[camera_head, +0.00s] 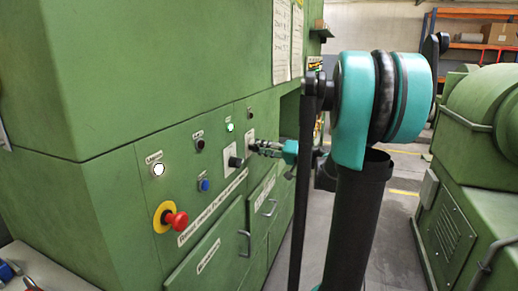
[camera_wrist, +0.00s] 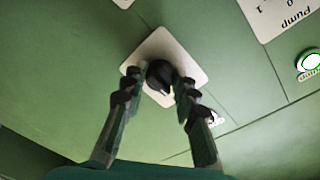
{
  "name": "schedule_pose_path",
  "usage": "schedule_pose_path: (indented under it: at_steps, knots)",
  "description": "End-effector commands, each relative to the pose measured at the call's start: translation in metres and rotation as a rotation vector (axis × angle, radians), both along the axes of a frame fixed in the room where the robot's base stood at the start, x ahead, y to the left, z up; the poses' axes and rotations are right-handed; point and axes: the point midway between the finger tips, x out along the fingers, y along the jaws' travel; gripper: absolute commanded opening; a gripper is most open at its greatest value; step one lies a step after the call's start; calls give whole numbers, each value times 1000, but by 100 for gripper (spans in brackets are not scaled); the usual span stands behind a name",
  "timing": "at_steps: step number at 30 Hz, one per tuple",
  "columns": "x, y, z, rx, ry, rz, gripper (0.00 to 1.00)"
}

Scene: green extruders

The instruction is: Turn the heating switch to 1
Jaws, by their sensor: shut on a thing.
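In the wrist view, a round black switch knob (camera_wrist: 159,76) sits on a square white plate (camera_wrist: 158,45) on the green panel. The two dark fingers of my gripper (camera_wrist: 160,88) are closed around it, one on each side. In the head view, my gripper (camera_head: 254,147) reaches left to the white plate (camera_head: 250,136) at the right of the controls. The fingers hide the knob there. The marking by this plate is mostly covered by a finger, so I cannot read it or tell which number the knob points to.
A second plate (camera_head: 229,151) with a black knob (camera_head: 236,162) is close at left; its label reads "Pump" in the wrist view (camera_wrist: 287,16). A lit green button (camera_head: 230,127), a blue button (camera_head: 204,185) and a red emergency stop (camera_head: 176,220) are nearby. Another green machine (camera_head: 465,190) stands right.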

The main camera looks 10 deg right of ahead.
Motion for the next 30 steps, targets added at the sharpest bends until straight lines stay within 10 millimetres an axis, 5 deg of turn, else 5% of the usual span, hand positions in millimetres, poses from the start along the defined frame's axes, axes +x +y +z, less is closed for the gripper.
schedule_pose_path:
  at_steps: [14, 30]
  knots:
    - [0, 0, 0, 43, 76, -1, 0]
    - [0, 0, 2, 277, 480, 0, 0]
